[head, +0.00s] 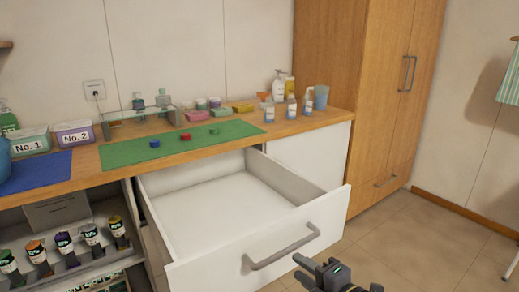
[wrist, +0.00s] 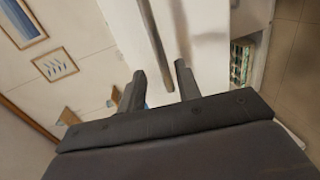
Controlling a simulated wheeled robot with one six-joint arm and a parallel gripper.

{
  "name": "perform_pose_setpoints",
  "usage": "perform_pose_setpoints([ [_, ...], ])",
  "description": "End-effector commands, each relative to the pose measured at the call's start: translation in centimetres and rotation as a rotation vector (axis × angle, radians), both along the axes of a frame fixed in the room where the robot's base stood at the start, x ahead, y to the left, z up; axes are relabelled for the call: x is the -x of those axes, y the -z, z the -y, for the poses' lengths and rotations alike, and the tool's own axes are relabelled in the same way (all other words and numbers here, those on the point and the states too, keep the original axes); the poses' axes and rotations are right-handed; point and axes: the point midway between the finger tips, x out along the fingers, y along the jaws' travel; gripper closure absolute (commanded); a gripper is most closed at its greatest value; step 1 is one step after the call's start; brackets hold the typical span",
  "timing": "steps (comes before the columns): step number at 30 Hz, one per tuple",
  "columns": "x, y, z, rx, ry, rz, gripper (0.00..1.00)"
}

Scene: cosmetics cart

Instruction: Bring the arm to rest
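My gripper (head: 320,264) is at the bottom of the head view, just in front of the open drawer and apart from its handle as far as I can see. In the wrist view my gripper (wrist: 160,72) has its two fingers spread, with nothing between them. The white drawer (head: 235,205) is pulled out and its visible inside is empty. Its grey bar handle (head: 282,250) also shows in the wrist view (wrist: 155,38), beyond the fingers. The rest of my arm is mostly out of the head view.
The counter holds a green mat (head: 180,145) with small coloured items, a blue mat (head: 36,173), labelled boxes (head: 75,133) and several bottles (head: 291,107). An open shelf (head: 75,250) with bottles is left of the drawer. A wooden wardrobe (head: 375,90) stands right; floor (head: 430,235) there is clear.

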Motion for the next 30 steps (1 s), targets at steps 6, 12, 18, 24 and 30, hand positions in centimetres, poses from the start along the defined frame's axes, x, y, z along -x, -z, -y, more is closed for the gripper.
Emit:
perform_pose_setpoints([
  [6,-2.3,0.8,-1.7,-0.001,-0.005,-0.001,0.68],
  [12,-4.5,1.3,-3.1,-0.001,-0.004,0.000,0.68],
  [18,-6.0,1.6,-4.1,-0.002,-0.001,0.000,0.68],
  [24,-6.4,1.6,-4.4,-0.001,0.000,-0.001,0.68],
  [30,-6.4,1.5,-4.3,-0.001,0.000,-0.001,0.68],
])
